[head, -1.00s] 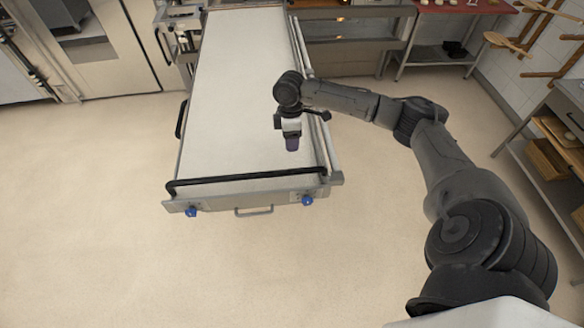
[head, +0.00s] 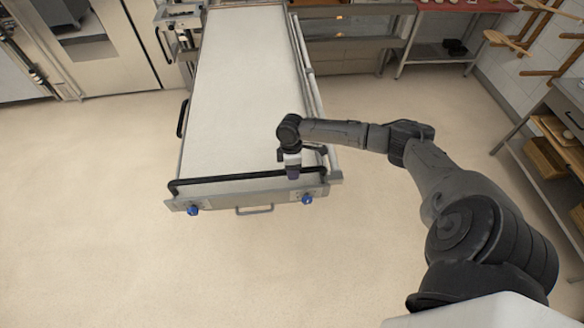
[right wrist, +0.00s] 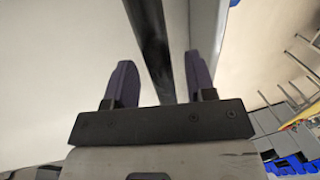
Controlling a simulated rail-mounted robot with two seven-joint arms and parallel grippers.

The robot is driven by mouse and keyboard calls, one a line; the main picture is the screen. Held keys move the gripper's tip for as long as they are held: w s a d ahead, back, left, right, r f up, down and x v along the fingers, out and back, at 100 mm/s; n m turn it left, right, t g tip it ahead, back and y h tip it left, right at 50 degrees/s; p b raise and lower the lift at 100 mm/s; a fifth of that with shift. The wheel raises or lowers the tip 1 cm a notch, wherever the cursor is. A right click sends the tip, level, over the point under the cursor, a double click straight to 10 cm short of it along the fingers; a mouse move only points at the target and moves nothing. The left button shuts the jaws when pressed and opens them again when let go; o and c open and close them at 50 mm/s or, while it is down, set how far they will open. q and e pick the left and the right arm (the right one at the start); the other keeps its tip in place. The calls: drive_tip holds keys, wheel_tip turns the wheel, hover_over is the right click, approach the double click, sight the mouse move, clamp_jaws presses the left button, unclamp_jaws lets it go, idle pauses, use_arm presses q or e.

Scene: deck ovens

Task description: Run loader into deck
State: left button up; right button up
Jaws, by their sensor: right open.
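The loader (head: 240,95) is a long pale belt bed in a grey frame, running away from me to the top edge of the head view. A black handle bar (head: 225,180) crosses its near end, above two blue knobs and a small front handle. My right gripper (head: 293,174) is open, pointing down at the right part of this bar. In the right wrist view, the black bar (right wrist: 150,40) runs between the two spread fingers of the gripper (right wrist: 160,78). Contact with the bar cannot be told. My left gripper is not in view.
A deck oven (head: 350,42) with a small glow stands behind, right of the loader. A red-topped table (head: 455,6) is at the back right, and a shelf rack (head: 545,150) along the right wall. The floor (head: 90,210) around the loader's near end is clear.

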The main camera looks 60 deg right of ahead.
drive_tip(key=shift+c, duration=0.2)
clamp_jaws()
idle(0.3)
